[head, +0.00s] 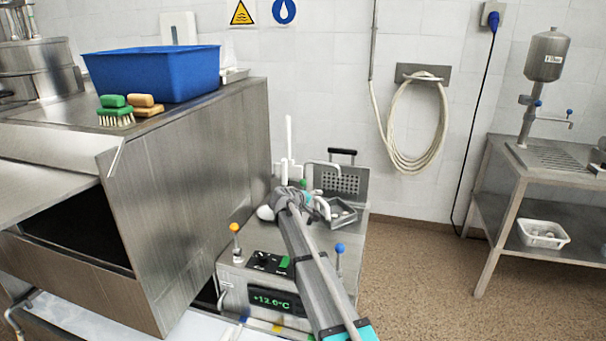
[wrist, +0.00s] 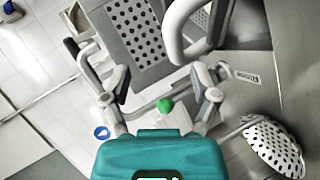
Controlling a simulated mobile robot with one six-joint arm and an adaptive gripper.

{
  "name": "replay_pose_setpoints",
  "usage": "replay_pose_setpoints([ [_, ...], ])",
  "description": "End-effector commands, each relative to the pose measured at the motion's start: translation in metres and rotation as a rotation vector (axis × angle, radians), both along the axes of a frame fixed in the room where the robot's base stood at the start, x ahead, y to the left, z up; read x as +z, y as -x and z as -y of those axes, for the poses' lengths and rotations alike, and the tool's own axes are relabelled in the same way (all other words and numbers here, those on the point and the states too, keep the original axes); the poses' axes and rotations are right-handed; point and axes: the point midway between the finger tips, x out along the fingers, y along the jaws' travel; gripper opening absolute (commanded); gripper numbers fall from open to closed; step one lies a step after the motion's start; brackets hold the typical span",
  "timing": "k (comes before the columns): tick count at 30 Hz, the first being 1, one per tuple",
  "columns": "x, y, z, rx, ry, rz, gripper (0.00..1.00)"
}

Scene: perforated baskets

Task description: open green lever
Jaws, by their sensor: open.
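The green lever's round knob (wrist: 165,105) shows in the wrist view between the two fingers of my gripper (wrist: 160,88). The fingers are spread, with a visible gap on each side of the knob; I cannot tell its depth relative to the fingertips. In the head view my gripper (head: 297,196) is over the back of the steel machine (head: 240,276), and a small green spot (head: 303,183) shows just beyond it. Most of the lever is hidden there by my arm.
An orange-knobbed lever (head: 234,229) and a blue-knobbed lever (head: 340,249) stand on the machine front. A perforated basket (head: 342,182) is behind my gripper. A perforated white dome (wrist: 272,148) is at lower right in the wrist view. A tall steel cabinet (head: 190,190) stands close on the left.

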Motion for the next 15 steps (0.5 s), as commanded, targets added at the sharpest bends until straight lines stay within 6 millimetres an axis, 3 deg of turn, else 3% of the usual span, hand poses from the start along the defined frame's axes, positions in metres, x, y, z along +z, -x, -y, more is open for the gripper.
replay_pose_setpoints([
  [1,0.011,-0.004,0.001,-0.008,-0.03,-0.009,0.77],
  [15,0.036,-0.024,0.001,-0.073,-0.325,-0.09,0.77],
])
